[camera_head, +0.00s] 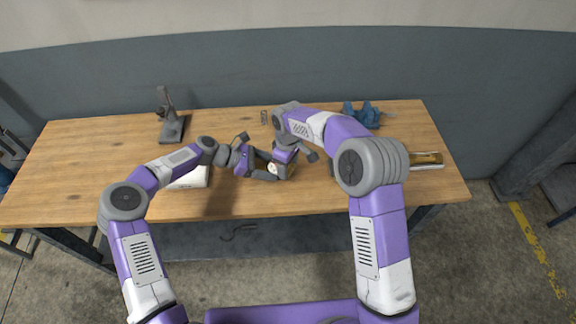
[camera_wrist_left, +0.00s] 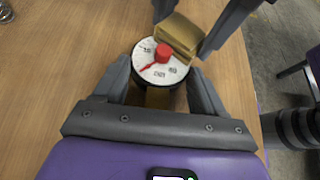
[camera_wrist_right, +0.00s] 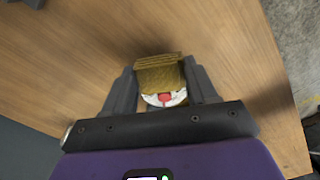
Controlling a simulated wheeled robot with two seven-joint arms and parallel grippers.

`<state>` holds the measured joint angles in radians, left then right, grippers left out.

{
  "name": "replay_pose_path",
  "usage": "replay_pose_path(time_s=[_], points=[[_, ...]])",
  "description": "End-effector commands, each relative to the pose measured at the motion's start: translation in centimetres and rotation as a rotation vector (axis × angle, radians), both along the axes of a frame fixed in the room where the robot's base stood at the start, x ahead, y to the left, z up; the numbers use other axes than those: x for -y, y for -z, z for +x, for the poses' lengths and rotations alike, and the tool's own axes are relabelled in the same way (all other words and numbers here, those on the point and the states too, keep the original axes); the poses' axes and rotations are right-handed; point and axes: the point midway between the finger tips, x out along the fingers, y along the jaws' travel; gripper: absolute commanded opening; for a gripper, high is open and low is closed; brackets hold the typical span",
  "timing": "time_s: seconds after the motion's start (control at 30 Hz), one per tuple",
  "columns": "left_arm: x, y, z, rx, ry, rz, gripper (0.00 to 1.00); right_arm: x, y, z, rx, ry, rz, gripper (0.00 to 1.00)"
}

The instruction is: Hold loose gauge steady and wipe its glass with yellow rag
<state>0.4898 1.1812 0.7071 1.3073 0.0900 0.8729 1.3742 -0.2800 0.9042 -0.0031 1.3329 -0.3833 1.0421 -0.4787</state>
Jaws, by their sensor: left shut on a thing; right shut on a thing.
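The gauge (camera_wrist_left: 150,72) has a white dial with a red hub and pointer and a dark rim. In the left wrist view my left gripper (camera_wrist_left: 163,82) is shut on its sides. My right gripper (camera_wrist_right: 163,88) is shut on the yellow rag (camera_wrist_right: 160,72), a folded brownish-yellow pad. The rag (camera_wrist_left: 178,36) covers or touches the upper right edge of the dial in the left wrist view; I cannot tell how firmly. In the right wrist view part of the gauge face (camera_wrist_right: 164,99) shows below the rag. In the head view the gauge (camera_head: 272,168) is small and partly hidden by my grippers.
The wooden table (camera_head: 80,170) has free room at left. A grey stand (camera_head: 171,125) is at the back left and a blue object (camera_head: 362,114) at the back right. A white item (camera_head: 190,178) lies beneath my left arm. A tray (camera_head: 428,160) lies at right.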

Motion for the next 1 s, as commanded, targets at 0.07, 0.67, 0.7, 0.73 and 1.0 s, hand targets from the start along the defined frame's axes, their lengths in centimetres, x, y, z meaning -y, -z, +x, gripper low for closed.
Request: replay_pose_path(time_s=[0.07, 0.67, 0.7, 0.73, 1.0], points=[[0.0, -0.1, 0.0, 0.002, 0.001, -0.001, 0.31, 0.4, 0.1, 0.3, 0.000, 0.003, -0.004, 0.33], [-0.1, 0.0, -0.1, 0.000, 0.004, 0.000, 0.31, 0.0, -0.1, -0.5, 0.004, 0.005, -0.005, 0.33], [-0.1, 0.0, -0.1, 0.000, 0.004, 0.000, 0.31, -0.1, -0.1, -0.7, 0.004, 0.004, -0.005, 0.33], [-0.1, 0.0, -0.1, 0.000, 0.004, 0.000, 0.31, -0.2, -0.1, -0.8, 0.003, 0.004, -0.004, 0.33], [-0.1, 0.0, 0.1, 0.002, -0.001, 0.001, 0.31, -0.5, -0.1, -1.0, -0.001, 0.001, -0.001, 0.33]])
